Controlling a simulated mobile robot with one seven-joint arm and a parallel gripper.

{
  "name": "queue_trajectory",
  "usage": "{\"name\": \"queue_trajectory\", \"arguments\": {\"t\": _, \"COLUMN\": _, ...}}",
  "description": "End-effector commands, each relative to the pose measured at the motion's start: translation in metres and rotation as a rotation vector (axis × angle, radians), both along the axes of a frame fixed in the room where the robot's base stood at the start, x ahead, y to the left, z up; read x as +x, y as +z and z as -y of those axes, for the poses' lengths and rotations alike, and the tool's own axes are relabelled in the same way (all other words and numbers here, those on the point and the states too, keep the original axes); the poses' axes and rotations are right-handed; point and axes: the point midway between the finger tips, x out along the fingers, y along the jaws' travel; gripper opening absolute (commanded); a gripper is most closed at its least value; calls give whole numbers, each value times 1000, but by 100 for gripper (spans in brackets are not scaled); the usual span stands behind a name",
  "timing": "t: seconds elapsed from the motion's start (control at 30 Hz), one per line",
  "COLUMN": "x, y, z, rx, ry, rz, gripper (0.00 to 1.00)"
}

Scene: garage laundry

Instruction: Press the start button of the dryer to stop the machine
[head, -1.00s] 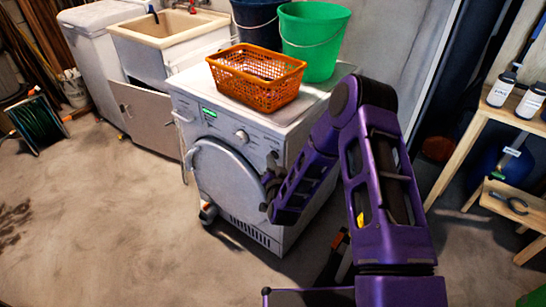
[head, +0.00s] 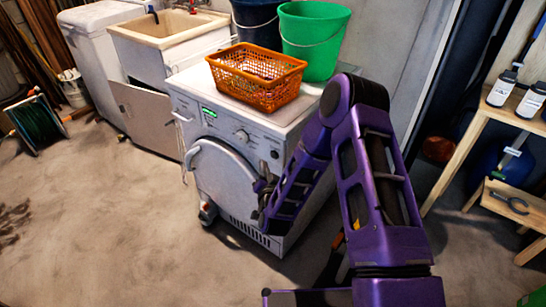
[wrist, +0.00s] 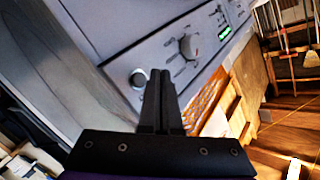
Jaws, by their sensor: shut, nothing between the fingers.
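The dryer (head: 228,165) is a white front-loader with a lit green display (head: 209,112), also in the wrist view (wrist: 225,33). A dial (head: 242,135) sits mid-panel and shows in the wrist view (wrist: 188,47). A round dark button with a pale ring (wrist: 138,78) is at the panel's other end from the display; in the head view it is a small dark spot (head: 274,155). My gripper (head: 262,184) is shut and empty in front of the dryer. In the wrist view its fingertips (wrist: 160,74) appear beside the button, between it and the dial; contact cannot be told.
An orange basket (head: 257,83) and a green bucket (head: 312,42) stand on the dryer, with a dark blue bucket (head: 257,20) behind. A sink (head: 165,28) is to the left. A wooden shelf (head: 470,125) is at right. The floor (head: 100,220) at front left is clear.

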Motion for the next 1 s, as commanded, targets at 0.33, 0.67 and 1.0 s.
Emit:
{"name": "queue_trajectory", "arguments": {"t": 0.33, "x": -23, "y": 0, "z": -18, "rx": -1, "ry": 1, "rz": 1, "gripper": 0}}
{"name": "queue_trajectory", "arguments": {"t": 0.67, "x": -24, "y": 0, "z": -18, "rx": -1, "ry": 0, "rz": 0, "gripper": 0}}
{"name": "queue_trajectory", "arguments": {"t": 1.0, "x": -24, "y": 0, "z": -18, "rx": 0, "ry": 0, "rz": 0, "gripper": 0}}
